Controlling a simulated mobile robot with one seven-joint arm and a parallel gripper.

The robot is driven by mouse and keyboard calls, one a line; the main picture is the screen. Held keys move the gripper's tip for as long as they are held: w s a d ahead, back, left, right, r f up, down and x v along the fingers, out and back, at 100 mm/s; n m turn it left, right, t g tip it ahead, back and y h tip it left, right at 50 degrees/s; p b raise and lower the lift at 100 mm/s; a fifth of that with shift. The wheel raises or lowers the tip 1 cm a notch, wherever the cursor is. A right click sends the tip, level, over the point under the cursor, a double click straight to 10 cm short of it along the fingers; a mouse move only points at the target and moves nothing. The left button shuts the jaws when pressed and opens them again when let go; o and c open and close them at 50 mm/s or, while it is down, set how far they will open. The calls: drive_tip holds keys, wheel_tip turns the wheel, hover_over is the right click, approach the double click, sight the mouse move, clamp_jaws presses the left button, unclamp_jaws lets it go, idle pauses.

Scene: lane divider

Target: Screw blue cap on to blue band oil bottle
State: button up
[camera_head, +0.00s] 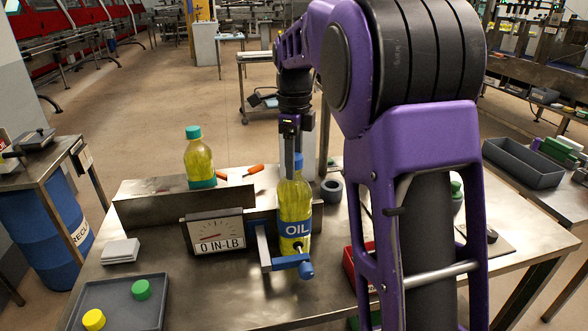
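The oil bottle (294,205) holds yellow oil and has a blue band reading "OIL". It stands upright at a clamp (262,245) with a blue handle (290,262). My gripper (292,172) points straight down over the bottle's top, and its fingers hide most of the neck. A small bit of blue (299,161) shows beside the fingers; it may be the blue cap, but I cannot tell whether it is gripped or sits on the neck. The finger opening is too small to make out.
A gauge (216,233) reads "0 IN-LB". A teal-capped bottle (199,165) stands behind the metal divider (150,205). A grey tray (120,308) holds a yellow cap (94,320) and a green cap (141,289). A dark ring (331,190) lies right of the bottle. My arm hides the table's right part.

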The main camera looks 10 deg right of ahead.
drive_tip(key=shift+c, duration=1.1)
drive_tip(key=shift+r+m+p, duration=0.15)
drive_tip(key=shift+m+p, duration=0.25)
drive_tip(key=shift+p, duration=0.05)
drive_tip(key=shift+m, duration=0.5)
drive_tip(key=shift+m+p, duration=0.5)
drive_tip(key=shift+p, duration=0.15)
drive_tip(key=shift+m, duration=0.4)
